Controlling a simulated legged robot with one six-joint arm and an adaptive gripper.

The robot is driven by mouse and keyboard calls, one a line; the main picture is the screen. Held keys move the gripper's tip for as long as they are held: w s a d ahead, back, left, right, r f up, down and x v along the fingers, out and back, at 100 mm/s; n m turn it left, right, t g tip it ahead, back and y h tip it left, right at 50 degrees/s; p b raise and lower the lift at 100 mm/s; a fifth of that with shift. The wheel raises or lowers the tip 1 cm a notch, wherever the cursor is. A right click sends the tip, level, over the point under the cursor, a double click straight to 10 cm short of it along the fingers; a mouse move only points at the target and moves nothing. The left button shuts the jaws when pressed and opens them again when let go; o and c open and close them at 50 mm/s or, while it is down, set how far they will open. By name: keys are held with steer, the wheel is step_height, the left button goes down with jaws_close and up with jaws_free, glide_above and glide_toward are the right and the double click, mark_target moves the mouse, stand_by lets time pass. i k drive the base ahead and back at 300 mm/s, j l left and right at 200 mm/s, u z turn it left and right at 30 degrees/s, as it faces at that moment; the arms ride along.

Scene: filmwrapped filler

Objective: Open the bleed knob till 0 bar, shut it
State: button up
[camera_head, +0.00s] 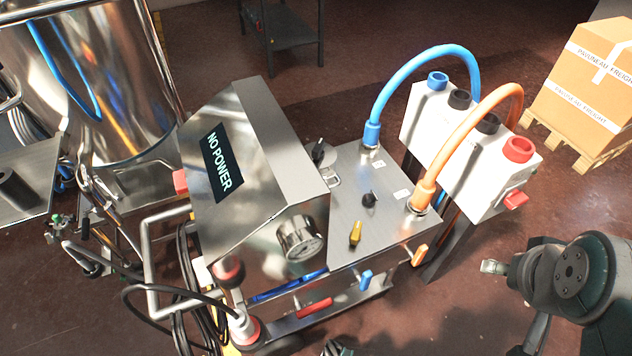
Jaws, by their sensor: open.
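The steel machine (262,120) stands in the middle of the head view, and its display (222,162) reads "NO POWER". A round pressure gauge (300,238) sits on its front; its reading is too small to tell. On the flat steel top plate (345,205) are a small black knob (369,199), a yellow knob (355,233) and a black knob (319,152) on a round disc. No label shows which one is the bleed knob. My gripper (506,306) is at the lower right, open and empty, well apart from the machine.
Blue (425,58) and orange (452,135) hoses arch from the plate to a white box (462,150) on a post. A carton (590,85) on a pallet stands back right. Floor between gripper and machine looks clear.

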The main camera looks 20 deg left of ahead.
mark_target(354, 235)
steer(key=u, duration=1.15)
